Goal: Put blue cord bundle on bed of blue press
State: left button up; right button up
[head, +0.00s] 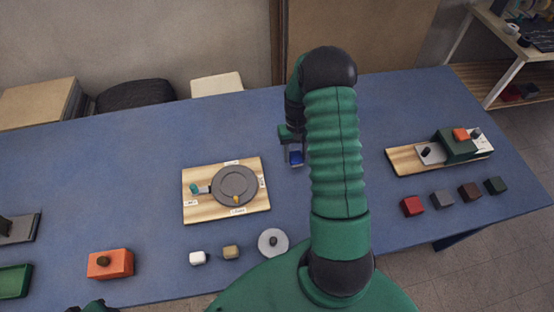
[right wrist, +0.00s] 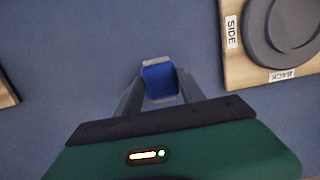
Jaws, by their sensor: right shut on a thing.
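My right gripper (head: 293,155) is above the blue table, just right of the middle board in the head view. It is shut on a small blue block-like bundle (head: 296,158), which I take as the blue cord bundle. In the right wrist view the blue bundle (right wrist: 160,82) sits between the two grey fingertips (right wrist: 160,85). No clearly blue press shows. A grey device with a dark upright part (head: 18,228) is cut off at the left edge; I cannot tell if it is the press.
A wooden board with a grey round plate (head: 250,205) lies left of the gripper. Another board (head: 402,160) carries a green device. Small blocks and a grey disc (head: 272,242) line the front. An orange block (head: 110,264) and a green tray (head: 14,281) are left.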

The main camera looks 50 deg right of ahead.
aim_at(281, 169)
jog(key=w+a, duration=0.3)
jog(key=shift+f, duration=0.3)
jog(key=shift+w+a+f, duration=0.2)
jog(key=shift+w+a, duration=0.1)
notch_tip(281, 169, down, 2)
jog(key=shift+s+f+p, duration=0.1)
jog(key=shift+f+p, duration=0.15)
jog(key=shift+p, duration=0.15)
jog(key=shift+a+f, duration=0.1)
jog(key=shift+f, duration=0.3)
jog(key=o, duration=1.3)
